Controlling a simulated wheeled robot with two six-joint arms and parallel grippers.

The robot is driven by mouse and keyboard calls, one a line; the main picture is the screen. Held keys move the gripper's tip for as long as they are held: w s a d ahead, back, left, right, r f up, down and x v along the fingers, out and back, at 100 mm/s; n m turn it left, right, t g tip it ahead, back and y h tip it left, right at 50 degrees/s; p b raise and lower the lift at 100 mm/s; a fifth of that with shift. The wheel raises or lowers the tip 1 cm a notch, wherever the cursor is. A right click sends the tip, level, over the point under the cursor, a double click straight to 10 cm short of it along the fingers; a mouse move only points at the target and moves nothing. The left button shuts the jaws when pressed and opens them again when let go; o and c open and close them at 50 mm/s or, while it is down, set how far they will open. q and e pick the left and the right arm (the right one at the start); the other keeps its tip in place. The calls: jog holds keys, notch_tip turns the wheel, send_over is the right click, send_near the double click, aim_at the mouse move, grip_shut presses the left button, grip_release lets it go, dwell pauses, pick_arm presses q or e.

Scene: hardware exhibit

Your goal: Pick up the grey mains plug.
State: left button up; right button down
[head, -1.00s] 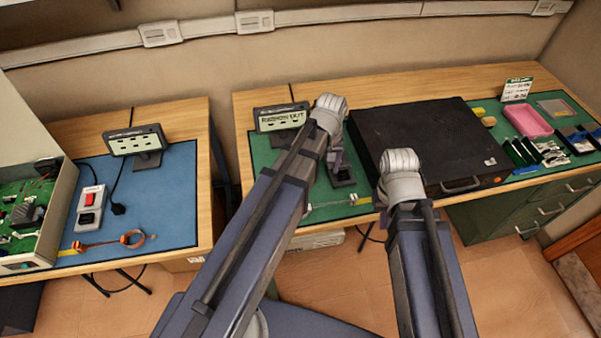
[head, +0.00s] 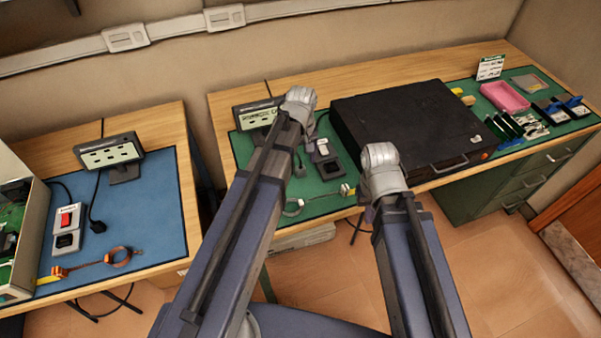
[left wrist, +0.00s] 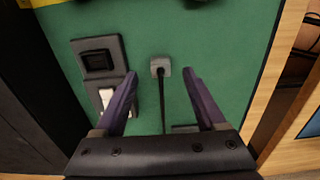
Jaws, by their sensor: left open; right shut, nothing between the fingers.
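The grey mains plug (left wrist: 160,67) lies on the green mat in the left wrist view, its dark cable running down the picture between my fingers. In the head view it is a small dark shape (head: 299,170) beside my left forearm. My left gripper (left wrist: 160,76) is open and empty above the mat, its purple fingertips to either side of the plug in the picture. I cannot tell the height left to the plug. My right gripper (head: 369,213) is shut and empty near the bench's front edge, its fingers mostly hidden by the arm.
A socket box (head: 328,165) with a pale switch stands right of the plug. A sign (head: 257,112) stands behind, partly covered by my arm. A big black case (head: 410,125) fills the bench to the right. Another dark plug (head: 97,225) lies on the left bench's blue mat.

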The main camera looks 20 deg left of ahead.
aim_at(301, 167)
pick_arm(q)
jog(key=shift+w+a+f+b, duration=0.1)
jog(key=shift+f+b, duration=1.2)
jog(key=shift+f, duration=0.05)
jog(key=shift+w+a+f+b, duration=0.1)
jog(key=shift+f+b, duration=1.2)
jog(key=shift+r, duration=0.1)
jog(key=c, duration=1.1)
jog(key=shift+o, duration=0.2)
jog(key=shift+r, duration=0.1)
notch_tip(301, 167, up, 10)
jog(key=p, duration=1)
